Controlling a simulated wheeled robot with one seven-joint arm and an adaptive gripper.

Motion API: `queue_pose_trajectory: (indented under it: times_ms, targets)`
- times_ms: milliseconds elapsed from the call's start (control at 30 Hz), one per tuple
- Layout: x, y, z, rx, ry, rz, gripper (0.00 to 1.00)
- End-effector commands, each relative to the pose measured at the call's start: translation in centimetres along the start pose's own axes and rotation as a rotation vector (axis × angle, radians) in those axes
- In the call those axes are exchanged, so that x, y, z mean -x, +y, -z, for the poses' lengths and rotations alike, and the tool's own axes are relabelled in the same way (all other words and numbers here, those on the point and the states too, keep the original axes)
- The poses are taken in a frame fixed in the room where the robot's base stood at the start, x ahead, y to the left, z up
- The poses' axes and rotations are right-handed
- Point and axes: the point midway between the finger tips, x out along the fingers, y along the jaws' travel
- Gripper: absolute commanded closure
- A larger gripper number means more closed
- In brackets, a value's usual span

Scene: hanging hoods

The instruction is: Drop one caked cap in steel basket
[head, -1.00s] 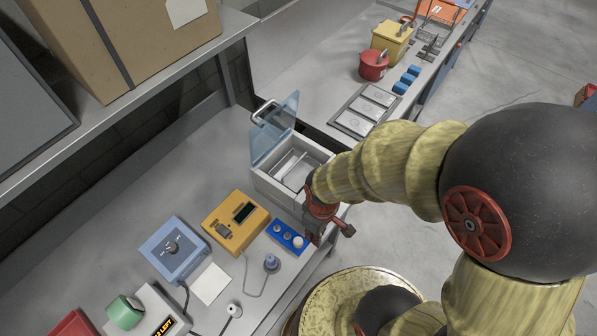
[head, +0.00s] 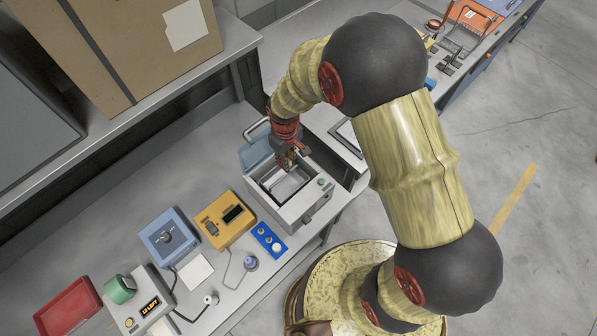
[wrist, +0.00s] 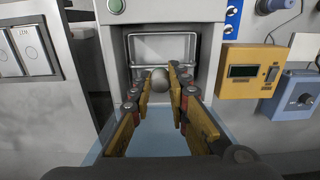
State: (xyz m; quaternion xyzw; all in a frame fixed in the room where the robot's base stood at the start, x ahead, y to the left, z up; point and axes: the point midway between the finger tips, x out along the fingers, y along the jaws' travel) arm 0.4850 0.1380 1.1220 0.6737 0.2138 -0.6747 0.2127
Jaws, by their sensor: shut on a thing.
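My gripper (head: 291,160) is over the open tank of a grey bench unit, with the raised pale-blue lid (head: 256,152) behind it. In the wrist view my gripper (wrist: 161,82) is shut on a small round grey cap (wrist: 160,76). The steel basket (head: 286,190) sits inside the tank; in the wrist view its metal wall and rim (wrist: 163,36) show beyond the fingertips. The cap appears above the basket's near part; its exact height is unclear. A blue strip (head: 269,241) with a few small round pieces on it lies in front of the unit.
The grey unit (head: 302,210) has a green button on its front. A shelf with a cardboard box (head: 140,45) overhangs the back.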

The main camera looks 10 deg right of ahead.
Motion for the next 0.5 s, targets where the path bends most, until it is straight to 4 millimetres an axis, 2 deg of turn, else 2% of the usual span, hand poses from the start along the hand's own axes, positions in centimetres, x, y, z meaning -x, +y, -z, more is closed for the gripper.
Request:
queue_pose_trajectory:
  times_ms: [100, 233, 500]
  targets:
    - [0.6, 0.4, 1.2, -0.023, 0.000, 0.000, 0.93]
    - [0.4, 0.4, 1.1, -0.053, -0.001, 0.000, 0.93]
    - [-1.6, 0.4, 1.1, -0.055, -0.001, 0.000, 0.93]
